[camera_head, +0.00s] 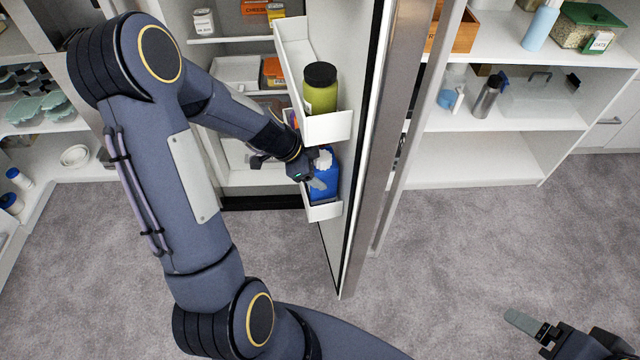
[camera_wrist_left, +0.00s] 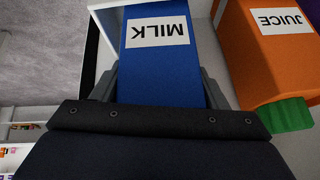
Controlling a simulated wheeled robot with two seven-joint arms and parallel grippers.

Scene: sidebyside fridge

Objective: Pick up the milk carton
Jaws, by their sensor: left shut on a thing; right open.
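The milk carton is blue with a white label reading MILK. In the head view the milk carton (camera_head: 326,186) stands in the lower bin of the open fridge door, partly hidden by my gripper. In the left wrist view the milk carton (camera_wrist_left: 163,72) fills the middle, between the two fingers. My left gripper (camera_head: 318,180) is shut on the carton near its top; it also shows in the left wrist view (camera_wrist_left: 160,92). My right gripper (camera_head: 530,328) is open and empty above the floor at the lower right; only part of it shows.
An orange juice carton (camera_wrist_left: 265,45) with a green cap stands close beside the milk. The upper door bin (camera_head: 326,127) holds a green jar (camera_head: 320,88) right above the milk. The fridge door (camera_head: 362,170) stands open to the right. The carpet is clear.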

